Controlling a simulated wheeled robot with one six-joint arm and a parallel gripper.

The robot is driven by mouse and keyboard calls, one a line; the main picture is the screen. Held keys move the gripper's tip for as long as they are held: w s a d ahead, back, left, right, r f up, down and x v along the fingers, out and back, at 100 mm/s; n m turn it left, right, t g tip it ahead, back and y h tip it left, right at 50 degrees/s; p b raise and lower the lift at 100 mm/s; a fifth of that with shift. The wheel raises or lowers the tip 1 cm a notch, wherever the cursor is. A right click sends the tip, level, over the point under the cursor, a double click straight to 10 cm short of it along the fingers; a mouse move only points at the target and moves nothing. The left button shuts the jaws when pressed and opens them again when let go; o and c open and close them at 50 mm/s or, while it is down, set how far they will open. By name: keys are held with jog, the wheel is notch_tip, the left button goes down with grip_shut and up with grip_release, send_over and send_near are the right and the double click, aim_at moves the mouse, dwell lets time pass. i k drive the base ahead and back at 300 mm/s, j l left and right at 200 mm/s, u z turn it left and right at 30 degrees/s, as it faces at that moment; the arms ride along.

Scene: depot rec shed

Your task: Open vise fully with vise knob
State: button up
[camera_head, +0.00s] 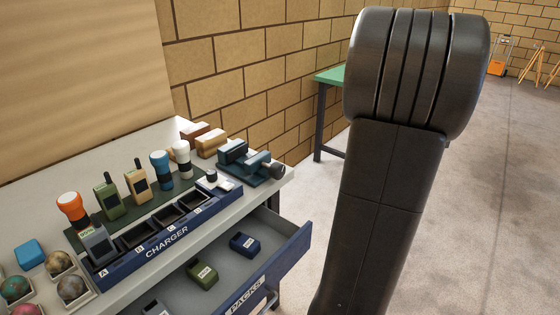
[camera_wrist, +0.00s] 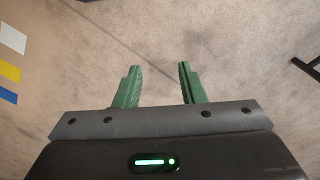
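A dark teal vise (camera_head: 243,162) stands at the right end of the bench top in the head view. Its round dark vise knob (camera_head: 277,170) is at its right end, close to the bench corner. The jaws are too small to judge how wide they stand. My gripper (camera_wrist: 158,83) shows only in the wrist view. Its two green fingers are apart with nothing between them, over bare floor. The vise is not in the wrist view. My dark arm stands in the right half of the head view, apart from the vise.
An open drawer (camera_head: 294,247) with battery packs juts out below. Wooden blocks (camera_head: 203,137) lie behind the vise. A green-topped table (camera_head: 330,75) stands behind.

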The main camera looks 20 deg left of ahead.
aim_at(276, 170)
jog(key=i+l+u, duration=0.1)
jog(key=u, duration=0.25)
jog(key=i+l+u, duration=0.2)
jog(key=u, duration=1.05)
